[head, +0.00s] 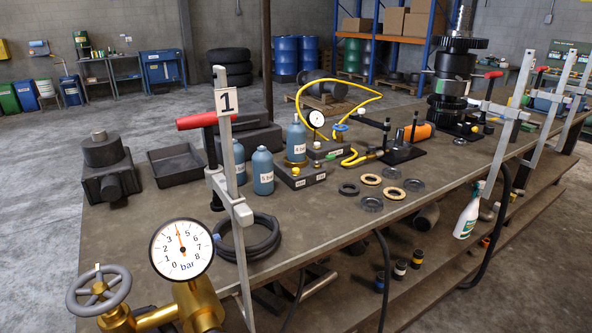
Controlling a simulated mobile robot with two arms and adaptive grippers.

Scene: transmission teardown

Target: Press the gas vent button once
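A dark block (299,176) with small buttons and white labels sits mid-bench, with a blue gas bottle on top. A second dark block (326,150) with a green label stands just behind it, by a small round gauge (315,118). The labels are too small to read, so I cannot tell which button is the gas vent. Blue bottles (262,171) stand left of the front block. A large bar gauge (181,250) on brass piping is in the foreground, its needle near 4. Neither of my grippers shows in the head view.
A yellow hose (340,84) loops behind the blocks. Rings (371,179) lie to their right. A red-handled clamp (222,150) with a "1" tag rises at the bench's front edge, near a black hose coil (247,238). A handwheel (99,290) is at lower left.

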